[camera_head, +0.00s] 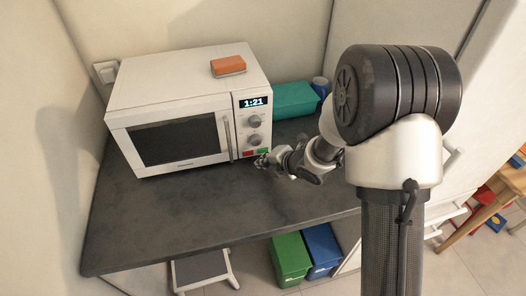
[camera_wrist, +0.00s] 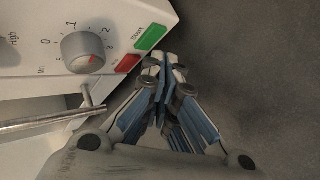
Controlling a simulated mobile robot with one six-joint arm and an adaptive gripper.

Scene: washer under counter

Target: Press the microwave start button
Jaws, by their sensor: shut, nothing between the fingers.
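The white microwave (camera_head: 190,73) stands on the dark counter, its door shut and its display (camera_head: 255,102) lit with 1:21. The green start button (camera_head: 262,151) is at the bottom of its control panel. In the wrist view the start button (camera_wrist: 151,37) is marked "Start", with a red button (camera_wrist: 128,63) beside it. My gripper (camera_head: 262,160) is shut and empty, low in front of the panel by the buttons. In the wrist view my fingertips (camera_wrist: 165,62) are near both buttons; I cannot tell whether they touch the panel. Nothing covers the green button there.
Two knobs (camera_head: 254,130) and the door handle (camera_head: 227,138) are close to my gripper. The dark counter (camera_head: 180,205) is clear in front.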

